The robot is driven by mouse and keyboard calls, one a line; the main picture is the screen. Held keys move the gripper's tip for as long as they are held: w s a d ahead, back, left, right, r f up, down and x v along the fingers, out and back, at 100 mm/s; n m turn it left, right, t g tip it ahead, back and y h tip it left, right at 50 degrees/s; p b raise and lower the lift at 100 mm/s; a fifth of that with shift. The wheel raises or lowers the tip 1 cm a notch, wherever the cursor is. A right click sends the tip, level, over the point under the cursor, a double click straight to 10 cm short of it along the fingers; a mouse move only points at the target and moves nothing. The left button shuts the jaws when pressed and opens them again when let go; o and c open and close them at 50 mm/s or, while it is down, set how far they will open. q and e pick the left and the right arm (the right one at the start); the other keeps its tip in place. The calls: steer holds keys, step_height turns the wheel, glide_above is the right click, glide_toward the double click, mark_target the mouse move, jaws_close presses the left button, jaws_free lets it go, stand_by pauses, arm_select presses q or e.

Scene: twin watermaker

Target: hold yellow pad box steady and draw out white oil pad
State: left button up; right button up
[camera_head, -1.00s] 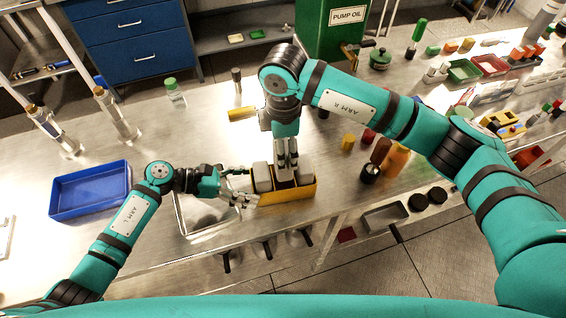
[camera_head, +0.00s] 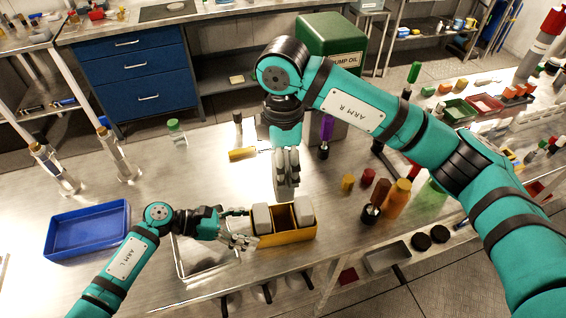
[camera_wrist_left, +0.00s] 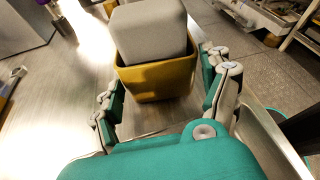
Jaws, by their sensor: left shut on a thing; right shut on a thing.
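The yellow pad box (camera_head: 290,236) stands on the steel bench, with a pale pad (camera_head: 262,216) in its left compartment and another (camera_head: 304,210) in its right one. The middle compartment looks empty. My left gripper (camera_head: 246,227) is shut on the left end of the box. In the left wrist view its fingers flank the yellow box (camera_wrist_left: 160,82), and a pale pad (camera_wrist_left: 150,32) stands up in it. My right gripper (camera_head: 286,184) is above the middle of the box, pointing down, shut on a white oil pad that its fingers mostly hide.
A shallow metal tray (camera_head: 205,262) lies left of the box, under my left gripper. A blue tray (camera_head: 88,228) is further left. A dark red-brown bottle (camera_head: 373,205) and an orange bottle (camera_head: 397,194) stand to the right. The bench's front edge is close below the box.

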arm_select(q)
steer(key=o, duration=1.1)
steer(key=shift+f, duration=0.1)
steer(key=v, duration=1.2)
steer(key=shift+s, duration=0.1)
